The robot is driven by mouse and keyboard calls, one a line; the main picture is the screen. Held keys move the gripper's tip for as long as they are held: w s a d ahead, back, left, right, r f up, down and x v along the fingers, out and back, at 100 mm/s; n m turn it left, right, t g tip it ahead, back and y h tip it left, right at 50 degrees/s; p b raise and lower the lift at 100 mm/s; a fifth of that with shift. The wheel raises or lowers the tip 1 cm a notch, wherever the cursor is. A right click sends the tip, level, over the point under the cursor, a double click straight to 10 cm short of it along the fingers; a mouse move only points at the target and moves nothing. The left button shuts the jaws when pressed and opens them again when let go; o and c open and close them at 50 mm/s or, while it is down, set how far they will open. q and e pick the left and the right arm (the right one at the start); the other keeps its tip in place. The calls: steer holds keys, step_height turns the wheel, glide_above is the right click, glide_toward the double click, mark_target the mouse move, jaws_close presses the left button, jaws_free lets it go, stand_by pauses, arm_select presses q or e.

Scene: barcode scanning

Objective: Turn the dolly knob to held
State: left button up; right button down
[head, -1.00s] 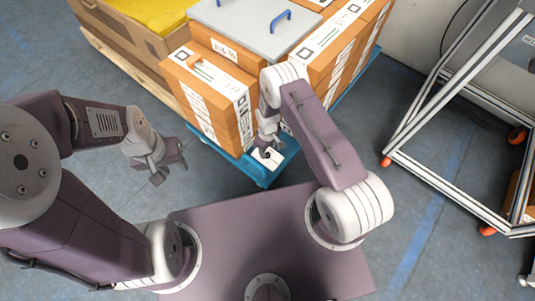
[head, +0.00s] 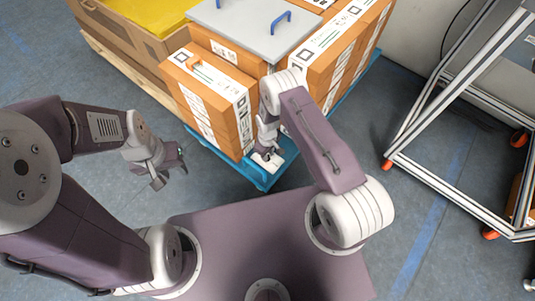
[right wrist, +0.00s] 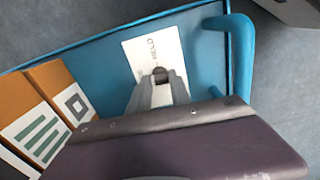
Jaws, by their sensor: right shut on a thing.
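The blue dolly (head: 261,178) stands under the boxes, its front corner facing me. A white label plate (right wrist: 150,48) with printed letters lies on the dolly deck; it shows in the right wrist view. The dark round knob (right wrist: 160,72) sits on this plate, partly hidden between my right fingertips. My right gripper (head: 266,156) reaches down to the plate and is shut on the knob. The knob's pointing direction is hidden. My left gripper (head: 170,174) hangs in free air left of the dolly, its fingers apart and empty.
Orange-brown boxes (head: 215,95) stand on the dolly just behind my right gripper, with a grey lid (head: 250,25) on top. A blue handle bar (right wrist: 241,55) rises beside the plate. A metal frame cart (head: 450,190) stands at right. Floor at left is open.

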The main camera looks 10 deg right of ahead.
steer(key=m+p, duration=0.1)
steer(key=m, duration=0.2)
steer(key=shift+r+m, duration=0.1)
steer(key=shift+m, duration=0.2)
steer(key=m, duration=0.4)
steer(key=shift+m+p, duration=0.3)
steer(key=m, duration=0.4)
steer(key=shift+m, duration=0.3)
steer(key=shift+m+p, duration=0.35)
steer(key=shift+m, duration=1.85)
steer(key=c, duration=1.2)
jaws_free()
